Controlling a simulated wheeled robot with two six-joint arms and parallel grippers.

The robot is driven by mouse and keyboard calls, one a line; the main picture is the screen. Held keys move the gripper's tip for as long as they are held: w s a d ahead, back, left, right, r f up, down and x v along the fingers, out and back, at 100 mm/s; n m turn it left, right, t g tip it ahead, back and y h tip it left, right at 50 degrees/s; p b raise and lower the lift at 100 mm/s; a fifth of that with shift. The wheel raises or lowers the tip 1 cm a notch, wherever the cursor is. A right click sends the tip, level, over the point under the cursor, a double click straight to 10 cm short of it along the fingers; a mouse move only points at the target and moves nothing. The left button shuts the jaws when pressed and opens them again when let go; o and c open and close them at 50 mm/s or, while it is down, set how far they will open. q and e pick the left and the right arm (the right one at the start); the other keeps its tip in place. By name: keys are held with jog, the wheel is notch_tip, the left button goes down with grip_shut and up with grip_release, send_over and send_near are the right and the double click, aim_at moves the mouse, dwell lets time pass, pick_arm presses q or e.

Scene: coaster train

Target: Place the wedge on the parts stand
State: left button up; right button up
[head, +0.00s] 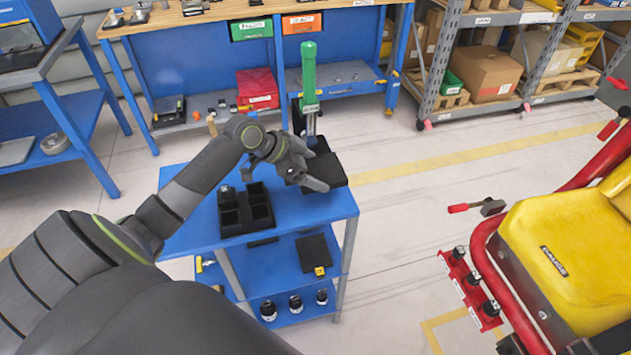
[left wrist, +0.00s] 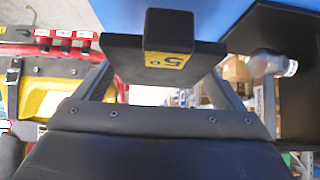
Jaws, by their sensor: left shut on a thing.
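My left gripper (head: 318,180) is above the right part of the blue stand's top (head: 305,208), which I take to be the parts stand. In the left wrist view the gripper is shut on the wedge, a black plate (left wrist: 125,48) with a raised black block and a yellow label reading 5°. The wedge is mostly hidden by my gripper in the head view. A green-handled upright tool (head: 309,85) stands just behind the gripper at a black base (head: 331,168). My right gripper is not in view.
A black compartment tray (head: 233,227) sits on the stand's top. A black plate with a yellow tag (head: 312,252) and several dark round parts are on its lower shelves. A yellow-and-red coaster car (head: 560,240) is at right. The stand's front right top is bare.

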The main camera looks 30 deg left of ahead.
pick_arm(q)
jog(key=shift+s+f, duration=0.15)
jog(key=shift+f, duration=0.75)
jog(key=f, duration=0.3)
jog(key=shift+w+f, duration=0.2)
jog(key=shift+f, duration=0.25)
jog(key=shift+s, duration=0.1)
jog(key=shift+f, duration=0.2)
jog(key=o, duration=0.9)
jog(key=shift+c, duration=0.2)
jog(key=shift+r, duration=0.1)
jog(key=shift+r, duration=0.1)
